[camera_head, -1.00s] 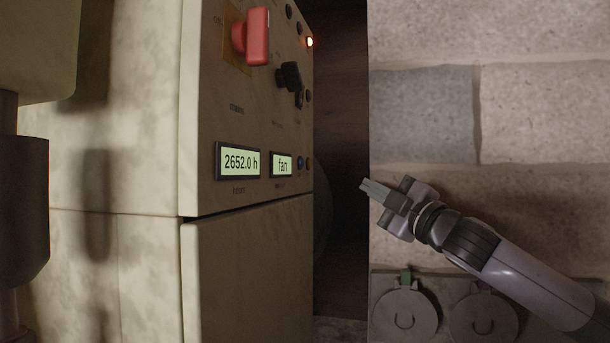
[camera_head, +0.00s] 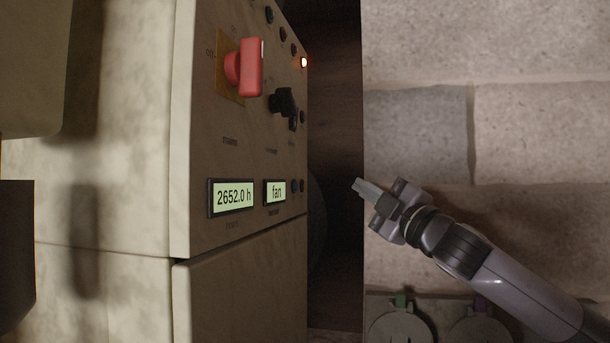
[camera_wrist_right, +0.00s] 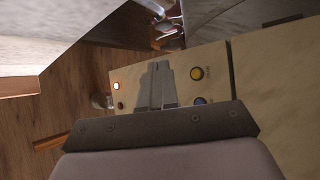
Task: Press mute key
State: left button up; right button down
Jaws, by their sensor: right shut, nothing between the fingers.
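The beige control panel (camera_head: 246,140) faces right in the head view. It bears small round buttons, including a dark pair (camera_head: 298,186) beside the "fan" display (camera_head: 275,192). The labels are too small to read, so I cannot tell which is the mute key. My right gripper (camera_head: 363,189) is shut and empty, right of the panel and apart from it. My left gripper is out of view.
A red handle (camera_head: 250,68), a black knob (camera_head: 284,102) and a lit orange lamp (camera_head: 304,62) are on the panel above the "2652.0 h" display (camera_head: 232,197). Round lids (camera_head: 400,325) lie at bottom right. A dark gap separates panel and stone floor.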

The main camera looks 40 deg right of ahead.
aim_at(304, 186)
jog(key=w+a+p, duration=0.4)
jog(key=w+p, duration=0.1)
jog(key=p, duration=0.1)
jog(key=shift+w+a, duration=0.3)
jog(key=shift+w+a+p, duration=0.1)
jog(key=shift+p, duration=0.2)
dwell(1.7)
jog(key=shift+w+a, duration=0.15)
jog(key=shift+w, duration=0.1)
